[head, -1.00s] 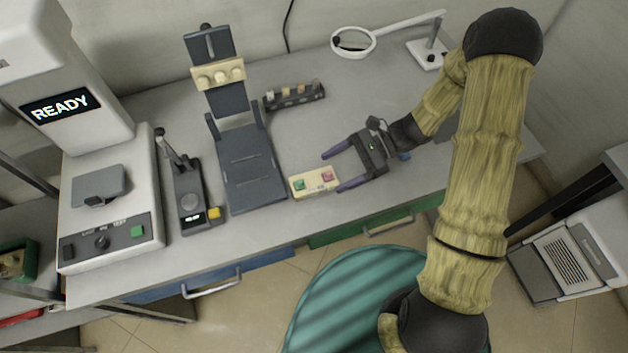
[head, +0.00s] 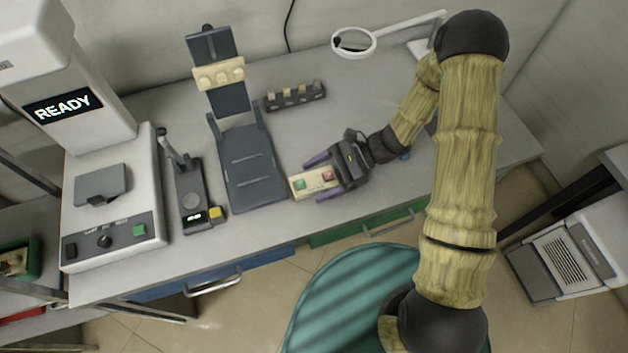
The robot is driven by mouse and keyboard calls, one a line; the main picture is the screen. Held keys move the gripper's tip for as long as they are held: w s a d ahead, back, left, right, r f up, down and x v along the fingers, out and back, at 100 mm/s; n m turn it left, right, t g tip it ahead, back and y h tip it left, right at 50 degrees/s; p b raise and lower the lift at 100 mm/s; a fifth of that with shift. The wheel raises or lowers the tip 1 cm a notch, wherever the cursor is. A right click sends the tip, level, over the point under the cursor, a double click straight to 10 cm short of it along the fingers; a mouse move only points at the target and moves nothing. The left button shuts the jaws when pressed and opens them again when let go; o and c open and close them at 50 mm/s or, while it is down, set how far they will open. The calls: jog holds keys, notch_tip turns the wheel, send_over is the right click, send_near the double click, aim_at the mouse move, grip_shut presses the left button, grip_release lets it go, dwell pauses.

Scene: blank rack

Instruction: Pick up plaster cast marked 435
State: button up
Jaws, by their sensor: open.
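No marking 435 is legible in the head view, so I cannot tell which thing is the plaster cast. A black rack (head: 294,97) on the table holds several small pale and tan blocks. My gripper (head: 319,177) is open, with its purple fingers pointing left. The fingers lie on either side of the right part of a cream block (head: 312,186) with a green and a pink square on top. I cannot tell whether they touch it.
A dark grey stand (head: 248,165) with a cream bar (head: 218,74) is left of the block. Further left are a small dark device (head: 191,199) and a machine reading READY (head: 137,200). A ring magnifier (head: 354,42) stands behind. The table between rack and magnifier is clear.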

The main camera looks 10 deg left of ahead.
aim_at(320, 179)
jog(key=shift+c, duration=0.2)
jog(key=c, duration=1.1)
notch_tip(320, 179, up, 10)
jog(key=shift+r, duration=0.1)
